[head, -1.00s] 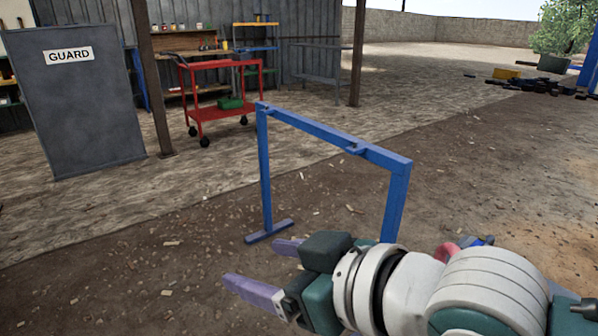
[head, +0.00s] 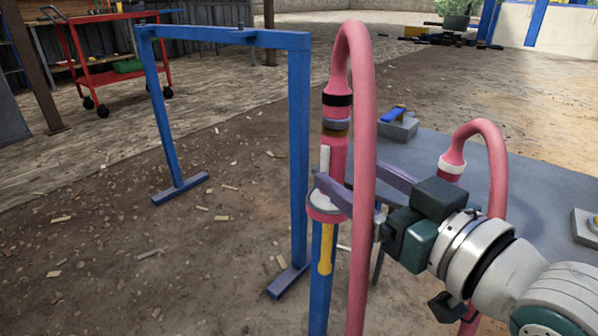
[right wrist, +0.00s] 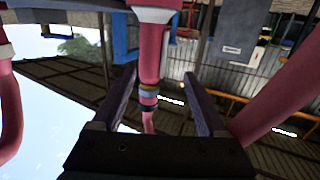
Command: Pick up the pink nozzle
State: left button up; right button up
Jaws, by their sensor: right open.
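The pink nozzle (head: 338,158) stands upright at a blue post (head: 320,290) in the head view, with dark and grey bands, a yellow part hanging below and a pink hose looping over its top. My right gripper (head: 347,182) comes in from the right with open purple fingers. One finger crosses in front of the nozzle's lower part; the other shows behind the hose, its tip hidden. In the right wrist view the pink nozzle (right wrist: 149,62) shows between the open fingers of my right gripper (right wrist: 158,76). I cannot tell whether either finger touches it. My left gripper is not in view.
A second pink hose (head: 494,165) with a white collar arches right of my gripper. A grey surface (head: 425,152) behind it carries a grey block with a blue part (head: 398,116). A blue frame (head: 298,150) stands to the left, with open ground under it.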

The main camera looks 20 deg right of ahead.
aim_at(339, 181)
jog(key=shift+t, duration=0.4)
jog(key=w+f+b, duration=0.2)
jog(key=w+b, duration=0.1)
jog(key=w+f+b, duration=0.1)
jog(key=w+b, duration=0.1)
jog(key=shift+f, duration=0.3)
jog(key=b+x, duration=0.3)
jog(key=x, duration=0.1)
jog(key=shift+w+f+b, duration=0.2)
jog(key=shift+b, duration=0.1)
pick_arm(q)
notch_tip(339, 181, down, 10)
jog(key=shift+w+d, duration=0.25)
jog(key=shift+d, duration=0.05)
pick_arm(e)
jog(key=shift+w+a+r, duration=0.1)
jog(key=shift+w+r, duration=0.1)
jog(key=shift+w, duration=0.15)
jog(key=shift+c, duration=0.7)
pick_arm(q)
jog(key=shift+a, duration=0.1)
pick_arm(e)
grip_shut()
